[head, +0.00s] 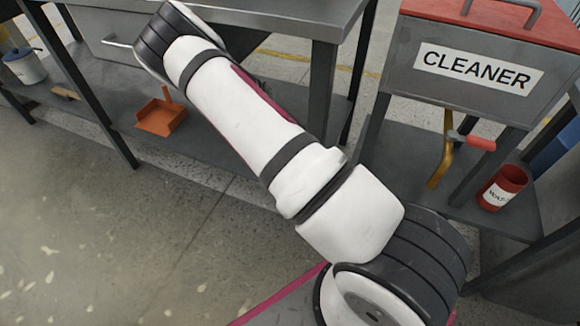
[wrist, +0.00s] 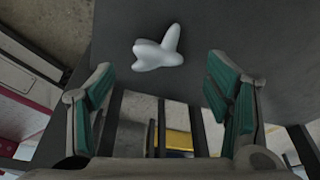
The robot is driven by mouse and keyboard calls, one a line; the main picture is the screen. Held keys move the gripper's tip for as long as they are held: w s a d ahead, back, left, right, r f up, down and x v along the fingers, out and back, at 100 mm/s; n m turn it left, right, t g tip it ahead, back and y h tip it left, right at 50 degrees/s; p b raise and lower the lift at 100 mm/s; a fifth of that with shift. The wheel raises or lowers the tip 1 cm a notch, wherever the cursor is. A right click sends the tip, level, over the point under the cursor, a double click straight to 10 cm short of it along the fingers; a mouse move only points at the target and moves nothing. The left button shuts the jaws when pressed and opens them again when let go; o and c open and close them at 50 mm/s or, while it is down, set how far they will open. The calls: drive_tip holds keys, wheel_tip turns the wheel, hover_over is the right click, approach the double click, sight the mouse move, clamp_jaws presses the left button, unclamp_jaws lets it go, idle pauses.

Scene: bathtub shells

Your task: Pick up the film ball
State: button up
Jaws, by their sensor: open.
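A pale, glossy, lobed lump that looks like the film ball (wrist: 158,52) lies on a dark grey surface (wrist: 265,35) in the wrist view, near its edge. My gripper (wrist: 160,80) is open and empty, its teal-padded fingers spread wide to either side. In the picture the lump sits between and slightly above the fingertips, apart from both. The gap in depth is hard to tell. In the head view my arm reaches up and left over the grey table; the gripper and the film ball do not show there.
In the head view, a grey table (head: 290,12) has a drawer and a lower shelf with an orange dustpan (head: 162,118). A grey cleaner box (head: 478,78) with a red lid stands right, above a red can (head: 502,187). The concrete floor (head: 90,235) at left is open.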

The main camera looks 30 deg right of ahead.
drive_tip(key=b+x, duration=0.1)
drive_tip(key=x, duration=0.1)
drive_tip(key=b+x, duration=0.2)
drive_tip(key=x, duration=0.1)
drive_tip(key=shift+a, duration=0.2)
drive_tip(key=c, duration=1.2)
drive_tip(key=shift+r, duration=0.2)
drive_tip(key=shift+c, duration=0.2)
